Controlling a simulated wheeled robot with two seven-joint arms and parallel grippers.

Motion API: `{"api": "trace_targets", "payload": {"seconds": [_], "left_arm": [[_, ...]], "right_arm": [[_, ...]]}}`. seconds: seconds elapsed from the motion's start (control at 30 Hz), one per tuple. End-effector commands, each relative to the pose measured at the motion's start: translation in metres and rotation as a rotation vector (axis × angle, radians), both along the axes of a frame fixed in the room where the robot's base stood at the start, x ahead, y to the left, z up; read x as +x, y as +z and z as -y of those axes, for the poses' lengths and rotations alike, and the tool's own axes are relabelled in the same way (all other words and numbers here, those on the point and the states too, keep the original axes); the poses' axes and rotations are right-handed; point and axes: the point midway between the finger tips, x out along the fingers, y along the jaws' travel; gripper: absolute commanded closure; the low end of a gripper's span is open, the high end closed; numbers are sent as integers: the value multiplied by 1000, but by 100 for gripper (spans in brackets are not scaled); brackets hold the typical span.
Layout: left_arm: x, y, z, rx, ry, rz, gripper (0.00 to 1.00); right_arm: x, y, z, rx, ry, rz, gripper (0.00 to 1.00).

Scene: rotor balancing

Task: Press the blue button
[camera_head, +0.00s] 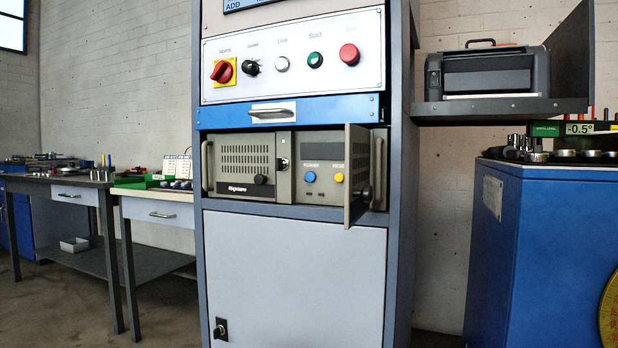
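The blue button (310,177) sits on the grey front of the rack unit in the middle of the cabinet, under a label that seems to read POWER. A yellow button (339,178) is just right of it. The unit's small door (358,176) stands open, swung out toward me on the right of the buttons. Nothing covers the blue button. Neither of my grippers shows in the head view.
Above is a blue drawer (285,113) with a handle, and a white panel (225,45) with a red rotary switch and several buttons. A blue machine (490,250) stands at right, workbenches (65,182) at left. A printer-like device (490,72) sits on a shelf.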

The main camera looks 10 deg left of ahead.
Motion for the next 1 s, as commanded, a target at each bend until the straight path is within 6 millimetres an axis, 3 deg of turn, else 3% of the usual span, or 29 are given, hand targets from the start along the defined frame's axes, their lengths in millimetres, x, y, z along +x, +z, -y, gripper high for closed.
{"api": "trace_targets", "payload": {"seconds": [0.1,0.4,0.47,1.0], "left_arm": [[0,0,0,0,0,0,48],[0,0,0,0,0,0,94],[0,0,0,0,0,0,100],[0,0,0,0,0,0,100]], "right_arm": [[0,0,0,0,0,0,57],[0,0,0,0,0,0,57],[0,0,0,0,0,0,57],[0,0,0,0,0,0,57]]}}
